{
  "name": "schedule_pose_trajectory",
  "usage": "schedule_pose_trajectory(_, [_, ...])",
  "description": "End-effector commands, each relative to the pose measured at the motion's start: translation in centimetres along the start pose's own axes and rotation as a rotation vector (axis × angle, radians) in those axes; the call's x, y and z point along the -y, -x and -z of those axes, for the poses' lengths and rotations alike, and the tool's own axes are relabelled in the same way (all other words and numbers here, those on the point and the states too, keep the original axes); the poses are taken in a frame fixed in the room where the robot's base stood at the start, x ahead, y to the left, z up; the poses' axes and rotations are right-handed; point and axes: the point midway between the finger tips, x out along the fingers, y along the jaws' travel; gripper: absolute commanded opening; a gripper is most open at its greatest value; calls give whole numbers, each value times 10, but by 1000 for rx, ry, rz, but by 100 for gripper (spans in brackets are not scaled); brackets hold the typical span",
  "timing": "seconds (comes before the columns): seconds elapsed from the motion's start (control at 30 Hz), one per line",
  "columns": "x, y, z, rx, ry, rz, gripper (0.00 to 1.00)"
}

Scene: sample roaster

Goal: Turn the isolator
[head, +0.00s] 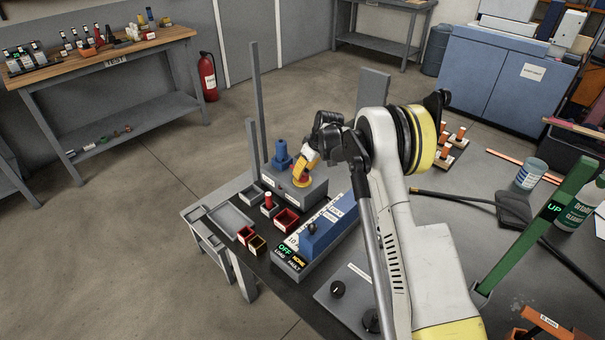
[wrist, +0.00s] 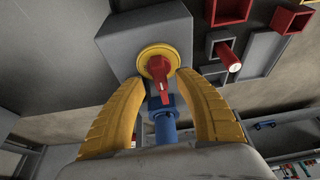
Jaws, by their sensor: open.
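The isolator is a red handle (wrist: 158,72) on a round yellow plate (wrist: 150,52), fixed to a grey box (wrist: 118,38). In the head view the grey box (head: 312,193) sits at the far end of the bench, and the yellow plate (head: 302,182) is partly covered by my gripper (head: 306,162). In the wrist view my gripper (wrist: 163,80) is open, its yellow fingers on either side of the red handle near the plate's lower edge. A gap shows between the fingers and the handle; I cannot tell whether either touches.
A blue fitting (head: 281,155) stands beside the grey box and shows between my fingers (wrist: 166,125). A red cylinder (head: 268,201) and small red trays (head: 287,220) are close by. A blue unit (head: 328,228) with lit labels sits nearer. Open floor lies left.

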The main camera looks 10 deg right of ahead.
Motion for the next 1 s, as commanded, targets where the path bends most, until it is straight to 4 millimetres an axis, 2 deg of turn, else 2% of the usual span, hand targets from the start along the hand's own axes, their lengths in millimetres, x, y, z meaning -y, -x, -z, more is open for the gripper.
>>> schedule_pose_trajectory(0.2, [0, 51, 0, 0, 0, 0, 40])
schedule_pose_trajectory(0.43, [0, 89, 0, 0, 0, 0, 40])
schedule_pose_trajectory(0.6, [0, 99, 0, 0, 0, 0, 40])
schedule_pose_trajectory(1.0, [1, 100, 0, 0, 0, 0, 40])
